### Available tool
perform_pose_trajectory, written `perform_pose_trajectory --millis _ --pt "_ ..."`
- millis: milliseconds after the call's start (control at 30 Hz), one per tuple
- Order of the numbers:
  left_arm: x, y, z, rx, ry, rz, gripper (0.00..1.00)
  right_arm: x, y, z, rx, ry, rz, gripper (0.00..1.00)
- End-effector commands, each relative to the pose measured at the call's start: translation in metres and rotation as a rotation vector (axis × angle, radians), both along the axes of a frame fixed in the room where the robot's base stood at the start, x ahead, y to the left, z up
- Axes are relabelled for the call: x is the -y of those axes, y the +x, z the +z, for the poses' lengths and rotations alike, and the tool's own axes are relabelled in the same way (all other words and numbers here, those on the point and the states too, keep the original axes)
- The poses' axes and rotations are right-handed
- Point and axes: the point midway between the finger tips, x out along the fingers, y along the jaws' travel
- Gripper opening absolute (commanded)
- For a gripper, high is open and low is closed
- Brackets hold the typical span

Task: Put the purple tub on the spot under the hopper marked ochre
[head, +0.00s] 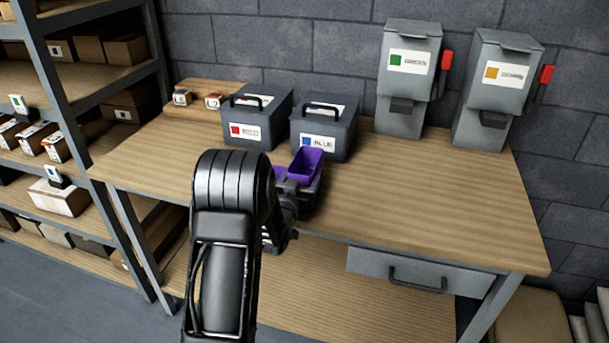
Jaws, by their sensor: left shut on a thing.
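The purple tub (308,163) is an open-topped container near the middle of the head view, in front of the blue-labelled box. My left gripper (297,184) is shut on it; the gripper and arm hide its lower near side. I cannot tell whether the tub touches the tabletop. The hopper marked ochre (484,105) is a grey bin with an ochre square label and a red lever, at the back right of the workbench. Its dark spout (494,119) faces forward, and the tabletop in front of it is bare. My right gripper is not in view.
A second grey hopper (401,80), marked green, stands left of the ochre one. Two lidded grey boxes, red-labelled (257,115) and blue-labelled (338,135), stand behind the tub. A stocked shelf rack (80,85) stands at left.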

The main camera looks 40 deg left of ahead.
Motion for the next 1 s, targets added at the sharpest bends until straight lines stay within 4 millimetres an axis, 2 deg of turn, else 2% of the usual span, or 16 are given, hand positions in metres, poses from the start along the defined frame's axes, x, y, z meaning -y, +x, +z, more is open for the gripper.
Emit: perform_pose_trajectory --millis 267,600,700,1000 --pt "0.001 0.000 0.024 0.004 0.000 -0.001 0.17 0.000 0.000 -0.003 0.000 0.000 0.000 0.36" --pt "0.000 0.000 0.083 0.005 0.000 0.000 0.17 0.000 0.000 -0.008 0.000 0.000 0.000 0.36" --pt "0.000 0.000 0.094 0.003 0.000 0.000 0.17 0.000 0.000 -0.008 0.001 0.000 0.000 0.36" --pt "0.000 0.000 0.099 0.000 0.000 0.000 0.17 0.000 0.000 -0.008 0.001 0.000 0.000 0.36"
